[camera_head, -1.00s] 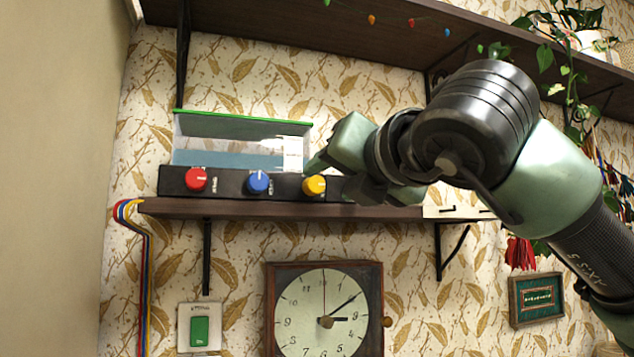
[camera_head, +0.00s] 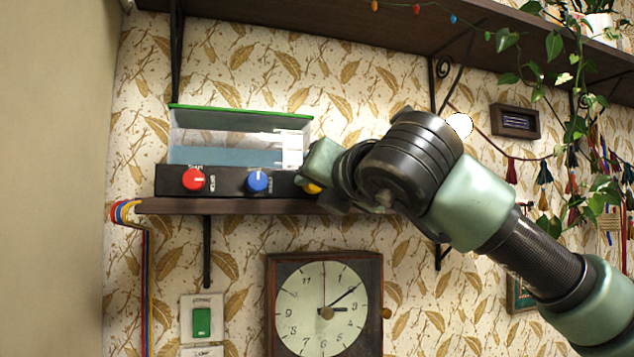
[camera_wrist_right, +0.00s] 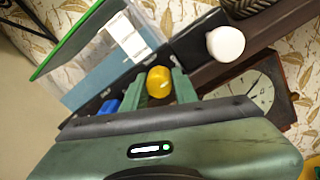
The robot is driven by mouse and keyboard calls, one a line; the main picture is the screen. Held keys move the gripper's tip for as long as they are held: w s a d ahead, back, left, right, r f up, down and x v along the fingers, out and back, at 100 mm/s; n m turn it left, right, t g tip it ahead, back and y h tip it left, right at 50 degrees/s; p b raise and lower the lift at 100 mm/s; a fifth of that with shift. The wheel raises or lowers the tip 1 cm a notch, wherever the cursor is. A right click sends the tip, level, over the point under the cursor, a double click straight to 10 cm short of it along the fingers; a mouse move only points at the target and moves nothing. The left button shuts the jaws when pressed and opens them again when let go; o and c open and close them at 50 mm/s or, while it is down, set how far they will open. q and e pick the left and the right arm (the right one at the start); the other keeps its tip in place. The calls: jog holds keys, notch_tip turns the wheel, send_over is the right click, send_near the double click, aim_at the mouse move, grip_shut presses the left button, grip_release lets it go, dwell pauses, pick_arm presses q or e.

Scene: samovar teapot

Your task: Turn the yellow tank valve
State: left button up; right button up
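The yellow valve knob (camera_head: 312,188) is at the right of a black panel on the shelf, mostly hidden behind my right gripper (camera_head: 310,178). In the right wrist view the yellow knob (camera_wrist_right: 158,82) sits between the two green fingers of my right gripper (camera_wrist_right: 161,88), one on each side. The fingers look open around it; whether they touch it I cannot tell. The tank (camera_head: 238,138) behind the panel is clear, with a green rim and blue water. My left gripper is not in view.
A red knob (camera_head: 193,180) and a blue knob (camera_head: 257,181) sit left of the yellow one on the black panel (camera_head: 225,182). The wooden shelf (camera_head: 230,206) runs below, with a clock (camera_head: 322,308) under it. A white round thing (camera_wrist_right: 225,43) shows in the wrist view.

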grip_shut()
jog(key=n+b, duration=0.2)
jog(key=shift+f+n, duration=0.1)
jog(key=shift+n, duration=0.3)
jog(key=shift+n+b, duration=0.5)
jog(key=shift+n, duration=0.4)
jog(key=n, duration=0.2)
jog(key=shift+n+b, duration=0.3)
jog(key=n, duration=0.5)
jog(key=shift+r, duration=0.2)
jog(key=n+h, duration=0.1)
jog(key=n, duration=0.4)
